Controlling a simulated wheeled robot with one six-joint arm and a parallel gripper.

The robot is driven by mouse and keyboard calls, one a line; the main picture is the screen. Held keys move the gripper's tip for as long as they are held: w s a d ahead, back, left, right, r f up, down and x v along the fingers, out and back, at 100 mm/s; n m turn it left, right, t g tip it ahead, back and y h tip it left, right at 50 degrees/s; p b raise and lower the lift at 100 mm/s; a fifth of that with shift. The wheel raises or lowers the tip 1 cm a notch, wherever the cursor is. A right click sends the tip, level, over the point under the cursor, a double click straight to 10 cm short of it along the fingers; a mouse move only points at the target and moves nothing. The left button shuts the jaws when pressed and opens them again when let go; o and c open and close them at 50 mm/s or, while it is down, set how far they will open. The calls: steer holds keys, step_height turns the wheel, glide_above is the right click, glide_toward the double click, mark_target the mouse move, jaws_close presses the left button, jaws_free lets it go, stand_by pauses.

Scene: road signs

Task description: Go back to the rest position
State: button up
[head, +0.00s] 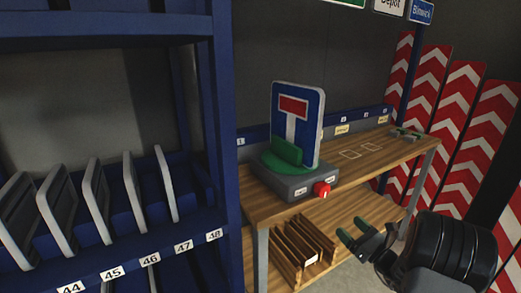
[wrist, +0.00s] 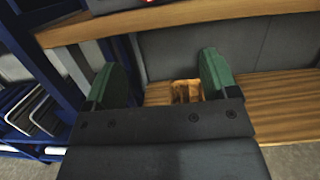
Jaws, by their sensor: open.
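My gripper (head: 355,234) is open and empty, with green finger pads, in front of the workbench at the lower right of the head view. In the wrist view my gripper (wrist: 160,82) shows its two green fingers spread apart with nothing between them. The fingers are below the level of the bench top. A blue, white and red dead-end sign (head: 298,115) stands upright in a green holder on a grey base (head: 284,182) on the bench, apart from my gripper.
The wooden workbench (head: 368,160) has a lower shelf holding a slotted wooden rack (head: 302,248). A red knob (head: 321,190) sits on the base's front. A blue shelf (head: 130,262) with several upright plates stands left. Red-and-white chevron boards (head: 456,110) lean at the right.

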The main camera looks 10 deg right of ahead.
steer(key=s+a+f+n+g+p, duration=0.2)
steer(key=s+a+n+g+p, duration=0.3)
steer(key=s+a+n+g, duration=0.9)
steer(key=s+a+r+n+h+p, duration=0.2)
steer(key=r+n+h+p, duration=0.2)
steer(key=r, duration=0.7)
steer(key=s+a+r+n+h+p, duration=0.2)
steer(key=r+n+h+p, duration=0.3)
steer(key=r+n+p, duration=0.4)
step_height(320, 180, up, 3)
steer(key=s+n, duration=0.1)
steer(key=n, duration=0.2)
steer(key=shift+s+a+r+n+g, duration=0.2)
steer(key=shift+s+a+n+g, duration=0.1)
steer(key=shift+n+g, duration=0.1)
